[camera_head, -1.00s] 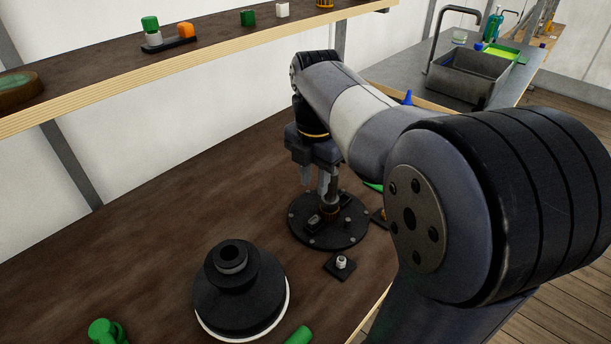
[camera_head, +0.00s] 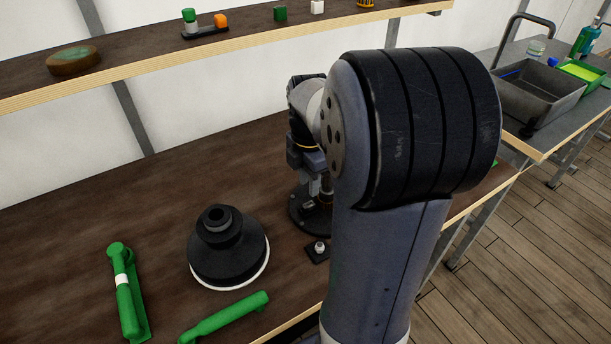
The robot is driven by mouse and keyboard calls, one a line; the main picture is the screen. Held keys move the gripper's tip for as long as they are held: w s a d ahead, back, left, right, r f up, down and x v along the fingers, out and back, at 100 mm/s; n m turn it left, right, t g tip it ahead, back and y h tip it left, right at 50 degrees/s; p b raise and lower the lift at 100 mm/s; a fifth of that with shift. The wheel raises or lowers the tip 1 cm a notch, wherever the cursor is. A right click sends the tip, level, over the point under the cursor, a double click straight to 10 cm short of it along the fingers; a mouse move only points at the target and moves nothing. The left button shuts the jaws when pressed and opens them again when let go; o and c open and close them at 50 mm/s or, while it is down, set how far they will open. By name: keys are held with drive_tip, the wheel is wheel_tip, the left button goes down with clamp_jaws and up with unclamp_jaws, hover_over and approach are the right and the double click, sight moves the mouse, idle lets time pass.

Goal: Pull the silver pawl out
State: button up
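My gripper (camera_head: 312,186) points down over a round black base plate (camera_head: 297,219) on the brown bench. Its fingers are small and partly covered by my own arm, so their opening is hard to see. A small silvery piece (camera_head: 308,204) shows on the plate just below the fingers; it may be the silver pawl, but I cannot tell for sure. The right part of the plate and whatever stands there are hidden behind my arm. I cannot tell whether the fingers touch anything.
A black stepped drum (camera_head: 228,255) with a white rim stands left of the plate. A small black block with a silver knob (camera_head: 319,248) sits in front of the plate. Two green handles (camera_head: 126,295) lie at the front left. A shelf (camera_head: 230,43) runs above; a sink (camera_head: 540,93) is at right.

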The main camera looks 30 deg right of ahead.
sight(309, 204)
wheel_tip(309, 204, down, 8)
drive_tip(key=b, duration=0.6)
drive_tip(key=shift+b, duration=0.35)
drive_tip(key=shift+r+p, duration=0.35)
drive_tip(key=shift+r, duration=0.05)
drive_tip(key=shift+c, duration=0.7)
drive_tip(key=c, duration=0.4)
drive_tip(key=o, duration=1)
wheel_tip(309, 204, up, 11)
drive_tip(key=shift+f+p, duration=0.1)
drive_tip(key=shift+p, duration=0.4)
drive_tip(key=shift+f, duration=0.1)
